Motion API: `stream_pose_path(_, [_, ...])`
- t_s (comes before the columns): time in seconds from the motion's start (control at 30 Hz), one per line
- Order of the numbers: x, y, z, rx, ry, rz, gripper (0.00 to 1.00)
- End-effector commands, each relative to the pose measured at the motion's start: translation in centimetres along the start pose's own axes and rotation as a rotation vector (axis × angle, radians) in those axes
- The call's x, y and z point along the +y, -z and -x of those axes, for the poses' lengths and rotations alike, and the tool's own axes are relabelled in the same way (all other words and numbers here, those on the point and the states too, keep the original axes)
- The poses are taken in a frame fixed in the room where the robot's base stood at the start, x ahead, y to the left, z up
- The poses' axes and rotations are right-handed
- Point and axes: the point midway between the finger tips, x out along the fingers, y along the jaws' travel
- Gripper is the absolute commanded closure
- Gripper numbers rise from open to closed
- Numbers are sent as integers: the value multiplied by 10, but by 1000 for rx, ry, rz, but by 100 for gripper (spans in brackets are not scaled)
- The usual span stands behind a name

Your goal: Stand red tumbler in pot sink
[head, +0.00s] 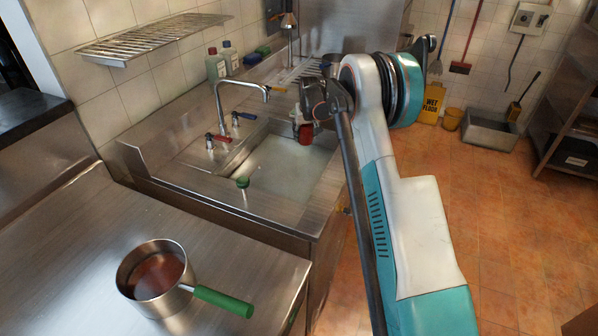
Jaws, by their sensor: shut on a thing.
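The red tumbler (306,134) is at the far right side of the sink, under my gripper (303,122). My gripper is shut on the red tumbler, and its fingers are small and partly hidden by my arm. The pot sink (262,170) is a steel basin with cloudy, pale water or a pale bottom. The tumbler looks upright over the far part of the basin. I cannot tell whether its base touches anything.
A faucet (221,112) with red and blue handles stands on the sink's left rim. A green-handled brush (243,183) rises at the near left of the basin. A pot (155,278) with a green handle sits on the near counter (75,250). Bottles (217,66) stand at the back.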

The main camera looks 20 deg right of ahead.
Motion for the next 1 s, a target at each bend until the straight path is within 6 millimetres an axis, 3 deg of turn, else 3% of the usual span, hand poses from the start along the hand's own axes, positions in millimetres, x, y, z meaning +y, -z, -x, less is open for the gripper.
stream_pose_path(0.1, [0,-14,-31,0,0,0,86])
stream_pose_path(0.4, [0,-41,-89,0,0,0,86])
stream_pose_path(0.67, [0,-48,-105,0,0,0,86])
stream_pose_path(1.0, [0,-64,-141,0,0,0,86])
